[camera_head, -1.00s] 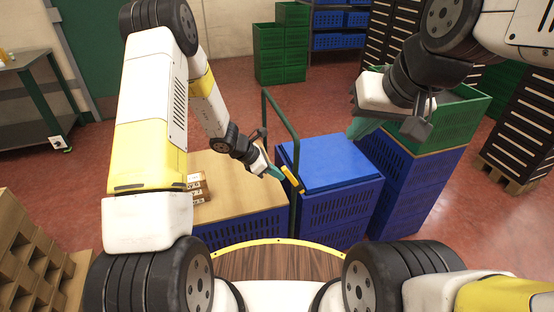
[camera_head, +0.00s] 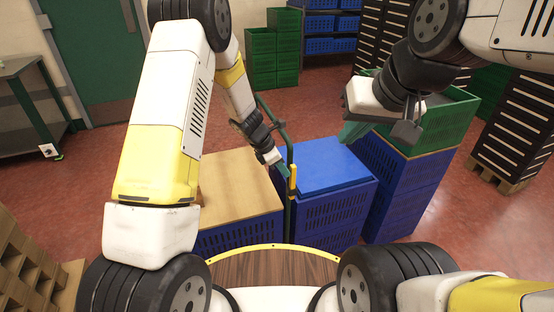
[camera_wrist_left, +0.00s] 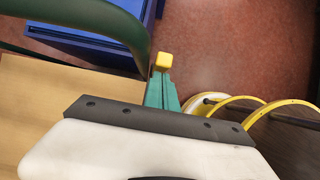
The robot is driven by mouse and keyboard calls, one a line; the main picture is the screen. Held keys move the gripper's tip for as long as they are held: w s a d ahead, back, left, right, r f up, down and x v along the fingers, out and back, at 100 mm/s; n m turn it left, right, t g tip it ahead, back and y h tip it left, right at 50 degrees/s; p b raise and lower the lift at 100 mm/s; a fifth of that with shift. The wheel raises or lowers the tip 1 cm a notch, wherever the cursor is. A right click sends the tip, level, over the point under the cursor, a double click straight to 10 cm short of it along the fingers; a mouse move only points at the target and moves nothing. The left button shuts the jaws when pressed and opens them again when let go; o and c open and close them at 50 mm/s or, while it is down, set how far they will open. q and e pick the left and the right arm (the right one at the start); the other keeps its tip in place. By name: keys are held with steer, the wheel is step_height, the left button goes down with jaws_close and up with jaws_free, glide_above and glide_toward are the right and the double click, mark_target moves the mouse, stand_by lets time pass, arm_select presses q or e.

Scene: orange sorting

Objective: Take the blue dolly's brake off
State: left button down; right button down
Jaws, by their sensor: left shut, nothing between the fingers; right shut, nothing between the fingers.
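The blue dolly (camera_head: 330,218) carries a blue crate with a flat blue lid, in front of me. Its dark green tube handle (camera_head: 284,132) rises on its left side and crosses the top left of the left wrist view (camera_wrist_left: 88,14). A yellow brake lever (camera_head: 293,178) stands almost upright beside the handle. Its yellow end (camera_wrist_left: 163,61) shows just beyond my left fingertips in the wrist view. My left gripper (camera_head: 281,169) is shut and empty, close to the lever; I cannot tell whether they touch. My right gripper (camera_head: 350,134) is shut and empty above the lid's right back corner.
A wooden-topped blue crate (camera_head: 236,188) stands left of the dolly. Blue crates with a green crate (camera_head: 440,125) on top stand to its right. Green crates (camera_head: 270,55) are stacked at the back. A curved wooden tray edge (camera_head: 275,268) lies nearest me. Red floor is open behind.

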mark_target(294, 165)
arm_select(q)
steer(key=shift+w+d+r, duration=0.1)
steer(key=shift+w+d, duration=0.1)
steer(key=shift+d, duration=0.4)
steer(key=shift+w+d+r, duration=0.1)
steer(key=shift+w+d, duration=0.1)
steer(key=shift+d, duration=0.4)
steer(key=shift+w+d+r, duration=0.1)
steer(key=shift+w+d, duration=0.1)
steer(key=shift+d, duration=0.4)
steer(key=r, duration=0.3)
steer(key=a+r, duration=0.1)
steer(key=r, duration=0.3)
steer(key=a+r, duration=0.1)
steer(key=r, duration=0.3)
steer(key=shift+s+a, duration=0.1)
steer(key=shift+s, duration=0.25)
steer(key=shift+r, duration=0.2)
arm_select(e)
steer(key=shift+s, duration=0.45)
